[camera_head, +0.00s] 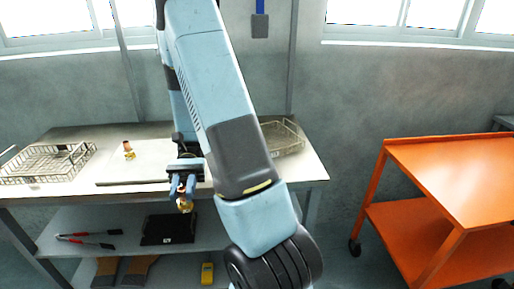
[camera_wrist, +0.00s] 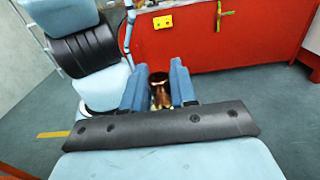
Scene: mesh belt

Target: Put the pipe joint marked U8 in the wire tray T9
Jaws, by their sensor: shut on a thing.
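My gripper (camera_head: 183,188) is shut on a brass-coloured pipe joint (camera_head: 184,205), in front of the bench's front edge in the head view. In the wrist view the copper joint (camera_wrist: 161,92) sits between the two blue fingers. No mark on it can be read. A wire tray (camera_head: 42,178) stands at the bench's left end. A second wire tray (camera_head: 291,146) stands at the right end, partly hidden by my arm. Neither tray's label can be read. Another small joint (camera_head: 129,151), reddish and brass, stands on the bench between them.
The bench (camera_head: 312,172) has a lower shelf with red-handled tools (camera_head: 85,241) and a black flat case (camera_head: 168,230). A yellow device (camera_head: 207,273) is below. An orange cart (camera_head: 455,170) with a bare top stands at the right. Open floor lies between.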

